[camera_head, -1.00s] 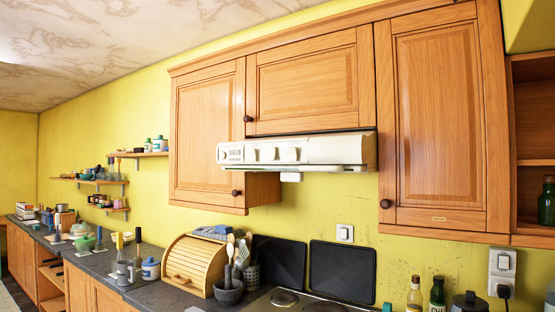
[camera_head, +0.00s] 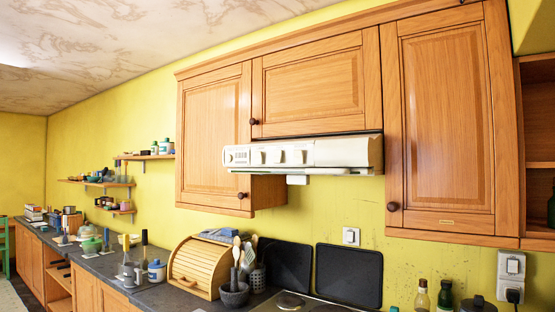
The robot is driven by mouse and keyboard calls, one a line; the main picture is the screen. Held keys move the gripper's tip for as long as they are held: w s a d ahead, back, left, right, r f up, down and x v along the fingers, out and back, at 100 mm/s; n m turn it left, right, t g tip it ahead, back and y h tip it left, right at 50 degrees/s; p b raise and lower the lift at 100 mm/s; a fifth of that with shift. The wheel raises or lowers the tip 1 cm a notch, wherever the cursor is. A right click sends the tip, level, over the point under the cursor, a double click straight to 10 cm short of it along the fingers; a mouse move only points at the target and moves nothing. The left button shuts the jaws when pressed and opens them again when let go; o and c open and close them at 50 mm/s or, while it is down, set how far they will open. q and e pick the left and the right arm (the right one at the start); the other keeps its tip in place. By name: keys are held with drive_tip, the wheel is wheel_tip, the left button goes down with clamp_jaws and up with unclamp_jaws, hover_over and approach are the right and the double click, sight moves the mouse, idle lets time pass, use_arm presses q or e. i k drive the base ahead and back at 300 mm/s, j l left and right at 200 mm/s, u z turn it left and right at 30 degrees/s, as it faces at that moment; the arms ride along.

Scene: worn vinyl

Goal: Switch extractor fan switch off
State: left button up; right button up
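A white extractor fan (camera_head: 330,152) hangs under the short middle wall cabinet, above the hob. Its front has several square knobs or switches (camera_head: 275,157) and a slotted panel (camera_head: 237,157) at its left end. I cannot tell from here which way any switch is set. A white wall switch (camera_head: 351,236) is on the yellow wall below the fan, right of centre. Neither of my grippers is in view.
Wooden wall cabinets (camera_head: 440,125) flank the fan. Below are a hob (camera_head: 300,303) with black raised covers (camera_head: 348,275), a bread bin (camera_head: 200,267), a mortar (camera_head: 234,294) and bottles (camera_head: 422,297). A socket with a plug (camera_head: 511,266) is at right. Space before the fan looks clear.

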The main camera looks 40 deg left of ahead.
sight(278, 158)
drive_tip(key=i+j, duration=0.2)
drive_tip(key=j, duration=0.2)
drive_tip(key=i+j, duration=0.15)
drive_tip(key=j, duration=0.25)
drive_tip(key=i+j+u, duration=0.1)
drive_tip(key=j, duration=0.3)
drive_tip(key=i+j, duration=0.25)
drive_tip(key=j, duration=0.15)
drive_tip(key=i+j, duration=0.2)
drive_tip(key=j, duration=0.2)
drive_tip(key=u, duration=0.05)
